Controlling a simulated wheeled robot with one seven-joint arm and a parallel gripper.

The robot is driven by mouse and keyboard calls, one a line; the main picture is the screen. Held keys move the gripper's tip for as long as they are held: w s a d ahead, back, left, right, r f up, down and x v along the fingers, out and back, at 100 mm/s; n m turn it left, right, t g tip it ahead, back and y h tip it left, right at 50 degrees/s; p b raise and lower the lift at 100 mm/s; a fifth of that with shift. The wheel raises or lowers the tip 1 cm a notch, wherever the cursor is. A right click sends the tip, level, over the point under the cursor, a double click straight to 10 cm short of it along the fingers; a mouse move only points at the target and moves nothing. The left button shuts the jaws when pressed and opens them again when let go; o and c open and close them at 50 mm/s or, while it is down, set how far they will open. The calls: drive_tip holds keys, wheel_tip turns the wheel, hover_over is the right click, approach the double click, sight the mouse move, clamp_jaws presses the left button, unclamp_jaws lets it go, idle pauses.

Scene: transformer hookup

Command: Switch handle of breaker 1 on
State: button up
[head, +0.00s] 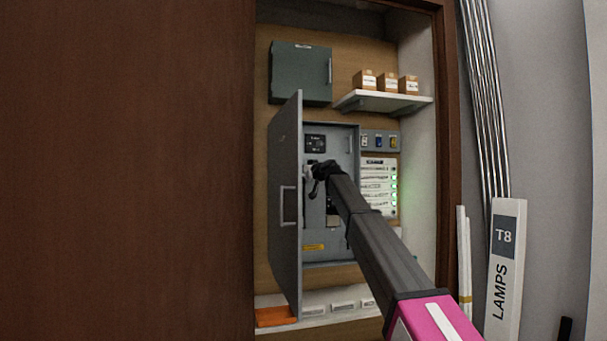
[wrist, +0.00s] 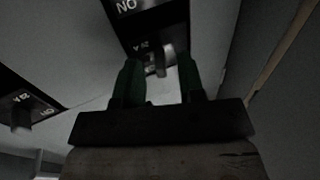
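My gripper (wrist: 159,64) is open in the wrist view, its two dark green fingers pointing at a breaker. That breaker's small grey handle (wrist: 159,59) shows between the fingertips, with a gap visible on each side. Contact cannot be told. Its black body (wrist: 150,22) carries white lettering, seen upside down. A second black breaker (wrist: 22,104) with a stubby handle is at the left. No breaker number is readable.
The cabinet door (head: 287,235) stands open close on the left of my gripper. A panel with green lights (head: 379,185) is at the right. A shelf (head: 385,103) with small boxes and a dark green box (head: 300,75) are above. A large brown panel (head: 125,170) fills the left.

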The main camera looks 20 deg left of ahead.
drive_tip(key=shift+d, duration=0.1)
drive_tip(key=v, duration=1)
drive_tip(key=shift+s+d, duration=0.25)
drive_tip(key=shift+f, duration=0.1)
